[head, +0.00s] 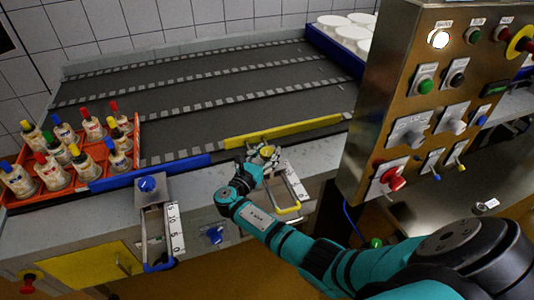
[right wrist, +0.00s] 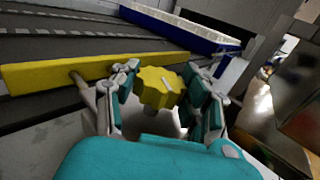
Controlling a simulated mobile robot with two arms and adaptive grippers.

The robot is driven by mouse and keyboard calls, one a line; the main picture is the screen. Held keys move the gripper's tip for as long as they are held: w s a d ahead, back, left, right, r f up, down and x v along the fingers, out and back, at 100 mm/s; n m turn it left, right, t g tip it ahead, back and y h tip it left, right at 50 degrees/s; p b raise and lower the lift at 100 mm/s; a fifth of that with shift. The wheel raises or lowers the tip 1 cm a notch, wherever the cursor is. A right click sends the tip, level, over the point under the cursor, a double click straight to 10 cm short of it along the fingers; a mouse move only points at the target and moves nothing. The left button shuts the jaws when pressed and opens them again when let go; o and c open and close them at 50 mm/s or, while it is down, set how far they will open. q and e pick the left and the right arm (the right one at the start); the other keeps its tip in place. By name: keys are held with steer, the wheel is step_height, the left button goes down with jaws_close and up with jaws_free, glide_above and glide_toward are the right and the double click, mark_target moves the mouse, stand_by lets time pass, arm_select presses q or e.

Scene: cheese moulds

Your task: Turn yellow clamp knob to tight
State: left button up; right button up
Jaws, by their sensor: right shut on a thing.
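The yellow clamp knob (head: 268,151) sits on the machine's front edge, close in front of a yellow guide bar (head: 290,129). In the right wrist view the lobed knob (right wrist: 158,88) has a pale line on its top. My right gripper (head: 262,160) is shut on this knob, with a finger pad on either side of it in the right wrist view (right wrist: 165,95). The fingers partly hide the knob in the head view. A yellow-handled slide with a scale (head: 291,183) lies just right of the gripper. My left gripper is not in view.
A blue clamp knob (head: 147,184) and blue bar (head: 150,172) are to the left. An orange crate (head: 75,195) holds several bottles with coloured caps. A metal control panel (head: 400,90) rises on the right. A blue tray with white moulds (head: 335,48) stands at the back.

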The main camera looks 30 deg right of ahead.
steer(key=o, duration=1.2)
steer(key=v, duration=1.2)
